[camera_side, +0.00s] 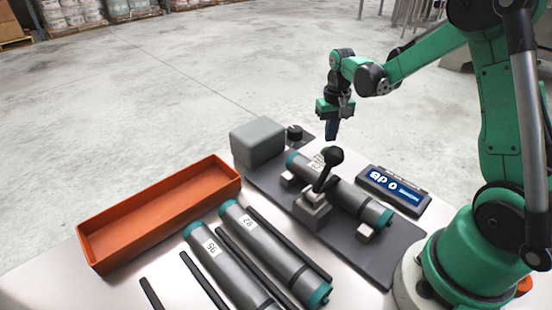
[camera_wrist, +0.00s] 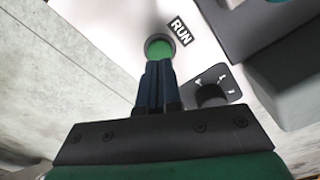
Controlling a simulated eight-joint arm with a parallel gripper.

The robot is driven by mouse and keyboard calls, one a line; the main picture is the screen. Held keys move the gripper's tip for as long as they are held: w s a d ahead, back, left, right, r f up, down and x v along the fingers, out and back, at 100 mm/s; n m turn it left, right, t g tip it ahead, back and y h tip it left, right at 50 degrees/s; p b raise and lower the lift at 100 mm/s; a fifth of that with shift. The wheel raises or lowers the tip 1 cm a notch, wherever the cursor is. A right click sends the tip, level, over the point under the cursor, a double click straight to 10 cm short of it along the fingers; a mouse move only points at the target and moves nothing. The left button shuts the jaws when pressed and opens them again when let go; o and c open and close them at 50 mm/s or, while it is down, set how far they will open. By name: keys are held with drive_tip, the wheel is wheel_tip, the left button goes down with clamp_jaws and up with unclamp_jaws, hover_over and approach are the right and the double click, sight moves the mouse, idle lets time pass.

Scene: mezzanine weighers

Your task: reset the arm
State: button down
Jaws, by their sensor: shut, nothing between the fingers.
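My gripper (camera_side: 331,137) hangs pointing down, shut and empty, past the far end of the dark weigher plate (camera_side: 388,262) in the side view. In the wrist view my gripper's closed dark blue fingers (camera_wrist: 160,66) point at a round green button (camera_wrist: 159,49) with a grey rim. Whether the fingertips touch the button I cannot tell. The button does not show in the side view.
A grey-and-teal cylinder (camera_side: 345,188) lies on the plate under a black-knobbed lever (camera_side: 326,172). A lit display (camera_side: 394,186), a grey box (camera_side: 257,141) and a black dial (camera_side: 294,133) stand around it. Two cylinders lie between dark rails near an orange tray (camera_side: 160,219).

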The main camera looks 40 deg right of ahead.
wheel_tip(320, 180, up, 4)
drive_tip(key=shift+r, duration=0.2)
wheel_tip(320, 180, down, 7)
drive_tip(key=shift+r, duration=0.1)
wheel_tip(320, 180, up, 9)
drive_tip(key=s+a+r+n+t, duration=0.2)
drive_tip(key=a+r+t, duration=0.1)
drive_tip(key=a, duration=0.4)
drive_tip(key=shift+s+a+r+n+h, duration=0.25)
drive_tip(key=shift+r+n+h, duration=0.15)
